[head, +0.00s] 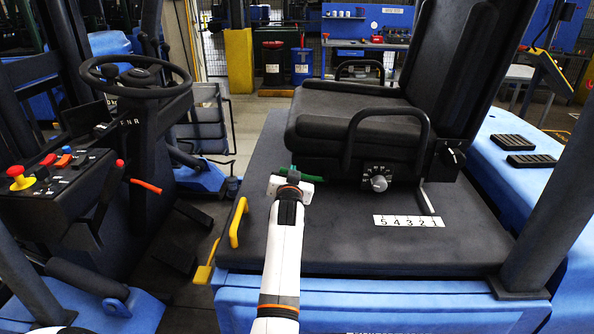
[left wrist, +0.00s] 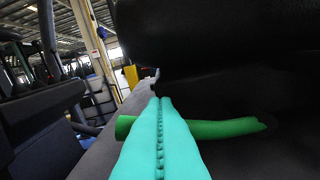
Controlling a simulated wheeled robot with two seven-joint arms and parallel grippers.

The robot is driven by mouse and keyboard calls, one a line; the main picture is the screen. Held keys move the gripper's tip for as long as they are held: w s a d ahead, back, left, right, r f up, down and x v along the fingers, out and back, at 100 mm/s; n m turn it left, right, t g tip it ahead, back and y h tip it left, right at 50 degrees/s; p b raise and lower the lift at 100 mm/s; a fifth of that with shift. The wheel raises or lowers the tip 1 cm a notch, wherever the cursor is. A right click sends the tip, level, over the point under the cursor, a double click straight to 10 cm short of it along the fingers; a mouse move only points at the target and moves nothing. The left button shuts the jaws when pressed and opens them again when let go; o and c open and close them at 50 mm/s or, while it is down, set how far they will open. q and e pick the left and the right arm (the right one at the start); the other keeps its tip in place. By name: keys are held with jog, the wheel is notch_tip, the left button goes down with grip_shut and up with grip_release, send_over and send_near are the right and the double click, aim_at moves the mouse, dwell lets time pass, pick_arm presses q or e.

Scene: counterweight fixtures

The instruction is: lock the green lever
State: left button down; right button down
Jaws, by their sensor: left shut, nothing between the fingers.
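The green lever (left wrist: 232,128) runs across the left wrist view below the dark underside of the seat, its right end meeting a dark part. In the head view only a little green (head: 284,171) shows at the seat's front left corner, mostly behind my left gripper (head: 292,179). The teal fingers of my left gripper (left wrist: 158,104) are shut together with nothing between them. They cross in front of the lever's middle and hide it; I cannot tell whether they touch it. My right gripper is not in view.
The black seat (head: 345,125) has a looped armrest (head: 388,112) and a silver knob (head: 379,183). A yellow handle (head: 238,222) stands left of my arm. The steering wheel (head: 136,75) and control panel (head: 55,180) are further left. The dark deck (head: 350,245) in front is mostly clear.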

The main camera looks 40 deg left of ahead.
pick_arm(q)
jog(key=shift+s+a+f+n+b, duration=0.15)
jog(key=shift+a+f+n+b, duration=0.1)
jog(key=shift+f+n, duration=0.45)
jog(key=shift+s+a+f+n+b, duration=0.15)
jog(key=shift+f+n+b, duration=0.1)
jog(key=shift+f+n, duration=0.45)
